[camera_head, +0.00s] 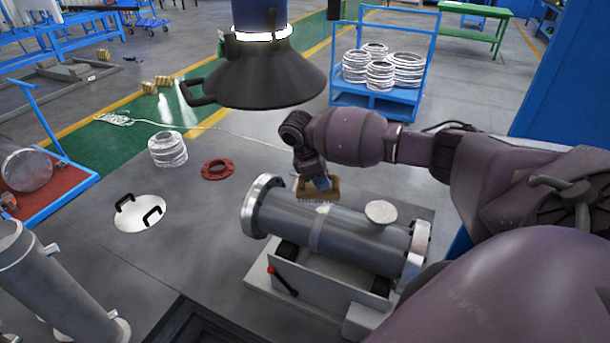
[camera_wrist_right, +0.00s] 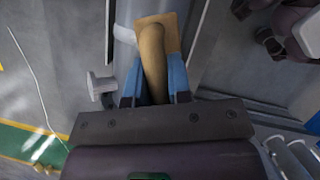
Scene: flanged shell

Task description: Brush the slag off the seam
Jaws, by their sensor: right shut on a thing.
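The grey flanged shell (camera_head: 350,238) lies on its side in a cradle, with pale end flanges and a round-capped nozzle (camera_head: 381,211) on top. A lighter band, the seam (camera_head: 320,230), runs around its body left of the nozzle. My right gripper (camera_head: 318,183) is shut on a wooden brush (camera_head: 308,192) over the top of the seam. The brush handle (camera_wrist_right: 152,62) shows between the blue fingertips in the right wrist view. I cannot tell whether the bristles touch the shell. Slag is too small to make out. My left gripper is not in view.
A dark extraction hood (camera_head: 262,82) hangs behind the shell. A red-knobbed lever (camera_head: 283,281) sticks out at the cradle's front. A red ring (camera_head: 217,169), a white lid with black handles (camera_head: 140,214) and a ring stack (camera_head: 168,150) lie to the left.

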